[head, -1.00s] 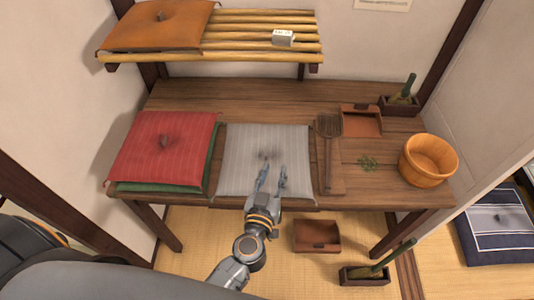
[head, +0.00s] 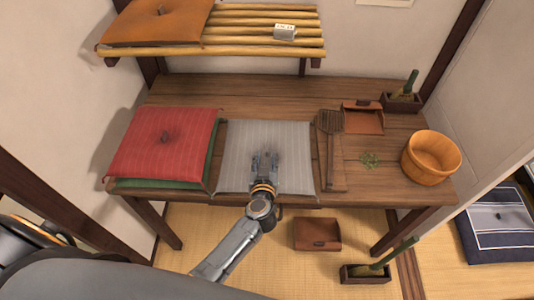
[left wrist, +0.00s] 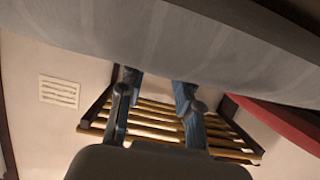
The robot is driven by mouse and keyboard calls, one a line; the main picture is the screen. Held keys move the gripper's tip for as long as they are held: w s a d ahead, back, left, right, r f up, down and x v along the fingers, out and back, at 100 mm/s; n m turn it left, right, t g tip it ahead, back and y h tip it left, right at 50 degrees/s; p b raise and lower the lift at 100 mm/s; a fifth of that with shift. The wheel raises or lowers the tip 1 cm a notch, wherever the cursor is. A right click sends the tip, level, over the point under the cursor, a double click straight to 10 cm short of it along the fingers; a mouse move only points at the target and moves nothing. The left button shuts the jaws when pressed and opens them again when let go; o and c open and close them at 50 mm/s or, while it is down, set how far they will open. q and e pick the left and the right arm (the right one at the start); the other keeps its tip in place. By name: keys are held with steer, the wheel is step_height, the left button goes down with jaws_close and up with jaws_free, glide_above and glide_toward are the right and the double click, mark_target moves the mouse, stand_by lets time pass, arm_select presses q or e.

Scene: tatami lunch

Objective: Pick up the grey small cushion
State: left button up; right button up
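The grey small cushion (head: 235,165) lies flat on the wooden table, pale with thin stripes. In the left wrist view its grey cloth (left wrist: 180,45) fills the top. My left gripper (head: 265,157) is over the middle of the cushion, reaching in from the front. Its two fingers stand apart in the left wrist view (left wrist: 155,83), with their tips at the cloth. I see nothing held between them. The cushion's centre tuft is hidden by the fingers, and I cannot tell whether the tips touch it. My right gripper is not in view.
A red cushion (head: 165,143) on a green one (head: 135,185) lies close at the left. A brown board with a slotted turner (head: 330,150) is close at the right, then a wooden bucket (head: 430,160). A slatted shelf (head: 245,38) with an orange cushion (head: 155,25) hangs above.

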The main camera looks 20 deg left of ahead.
mark_target(267, 148)
arm_select(q)
steer(key=x, duration=0.4)
steer(key=shift+d+f+b, duration=0.1)
steer(key=shift+d+b, duration=0.05)
steer(key=shift+b, duration=0.2)
jaws_close()
